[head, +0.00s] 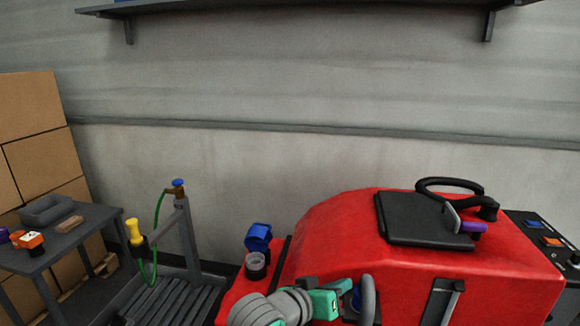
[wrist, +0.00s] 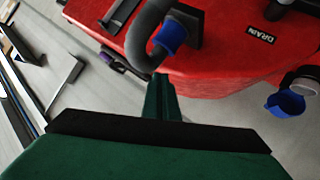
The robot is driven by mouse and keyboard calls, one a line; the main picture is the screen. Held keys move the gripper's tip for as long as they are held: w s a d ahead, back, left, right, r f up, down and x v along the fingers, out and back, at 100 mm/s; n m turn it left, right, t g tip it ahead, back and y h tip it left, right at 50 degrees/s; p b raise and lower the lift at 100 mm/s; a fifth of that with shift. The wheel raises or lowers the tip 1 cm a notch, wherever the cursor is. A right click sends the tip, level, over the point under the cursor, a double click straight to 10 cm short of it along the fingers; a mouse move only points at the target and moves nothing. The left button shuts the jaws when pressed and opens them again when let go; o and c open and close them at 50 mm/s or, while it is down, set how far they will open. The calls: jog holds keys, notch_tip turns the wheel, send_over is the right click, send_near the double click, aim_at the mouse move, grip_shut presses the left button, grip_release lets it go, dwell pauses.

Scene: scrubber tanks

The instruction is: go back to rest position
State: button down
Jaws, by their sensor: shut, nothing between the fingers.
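My gripper (head: 348,288) is at the near side of the red scrubber (head: 330,235), beside a grey hose loop (head: 368,300). In the wrist view my gripper's green fingers (wrist: 160,92) are together with nothing between them. The grey hose (wrist: 148,30) with a blue cuff (wrist: 171,35) shows just beyond the fingertips; whether they touch it I cannot tell. The arm hides part of the scrubber's near side in the head view.
An open filler neck with a blue cap (head: 258,237) is on the scrubber's left end. A black lid (head: 425,220) and a black hose lie on top. At left are a dark table (head: 75,245) with small items, a slatted stand with a yellow-handled nozzle (head: 135,230), and stacked boxes (head: 35,135).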

jog(key=s+a+f+n+t+y, duration=0.2)
jog(key=s+f+n+t+y, duration=0.25)
jog(key=s+f, duration=0.5)
jog(key=s+a+f+n+t+y, duration=0.2)
jog(key=s+f+n+t+y, duration=0.3)
jog(key=s+f, duration=0.5)
jog(key=s+a+f+m+g, duration=0.1)
jog(key=s+a+f+m, duration=0.1)
jog(key=s, duration=0.5)
jog(key=s+a+f+m+g, duration=0.1)
jog(key=s+a+m, duration=0.1)
jog(key=s, duration=0.5)
jog(key=s+a+f+m+g, duration=0.1)
jog(key=s+a+f+m, duration=0.1)
jog(key=s, duration=0.5)
jog(key=shift+a+f, duration=0.35)
jog(key=shift+a, duration=0.4)
